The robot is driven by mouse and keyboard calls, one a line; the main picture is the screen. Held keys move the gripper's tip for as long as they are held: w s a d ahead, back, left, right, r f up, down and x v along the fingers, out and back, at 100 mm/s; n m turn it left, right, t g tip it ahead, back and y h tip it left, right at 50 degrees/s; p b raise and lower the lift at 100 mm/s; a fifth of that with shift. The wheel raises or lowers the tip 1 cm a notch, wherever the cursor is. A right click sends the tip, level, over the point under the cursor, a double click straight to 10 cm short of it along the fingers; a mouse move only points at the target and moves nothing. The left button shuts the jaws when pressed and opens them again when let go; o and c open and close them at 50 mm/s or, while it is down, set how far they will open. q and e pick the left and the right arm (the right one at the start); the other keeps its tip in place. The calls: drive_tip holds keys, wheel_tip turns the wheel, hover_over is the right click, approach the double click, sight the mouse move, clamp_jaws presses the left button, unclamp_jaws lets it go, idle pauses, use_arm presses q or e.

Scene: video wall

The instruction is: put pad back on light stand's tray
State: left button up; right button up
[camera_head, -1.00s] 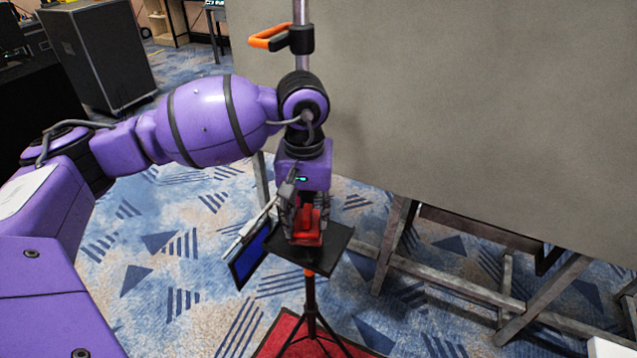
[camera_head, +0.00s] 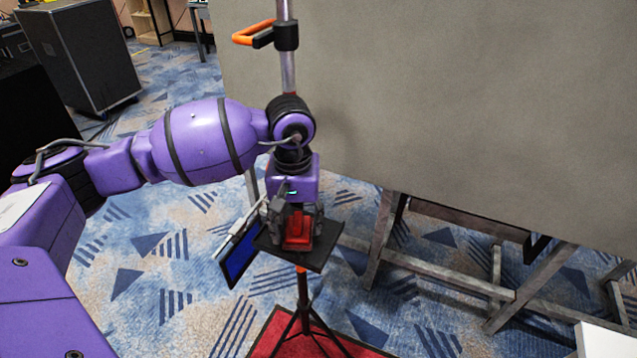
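The light stand's small black tray (camera_head: 328,240) sits on a black tripod (camera_head: 304,290) with an orange collar. A red object (camera_head: 299,230), which I take to be the pad, is at the tray's top and appears to rest on it. My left gripper (camera_head: 297,222) points down over the tray, its dark fingers either side of the red object. The fingers look spread, with red showing between them; contact is hard to see. A tilted blue-screened panel (camera_head: 242,257) is beside the tray's left edge. My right gripper is out of view.
A large grey panel (camera_head: 440,110) stands behind on a wooden frame (camera_head: 440,280). A metal pole with an orange handle (camera_head: 255,33) rises behind my wrist. The tripod stands on a red mat (camera_head: 270,335). A black case (camera_head: 82,55) is back left.

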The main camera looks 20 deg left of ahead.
sight(297, 220)
use_arm(q)
wheel_tip(297, 220, up, 12)
drive_tip(key=shift+r+b, duration=0.2)
drive_tip(key=shift+b, duration=0.1)
idle(0.4)
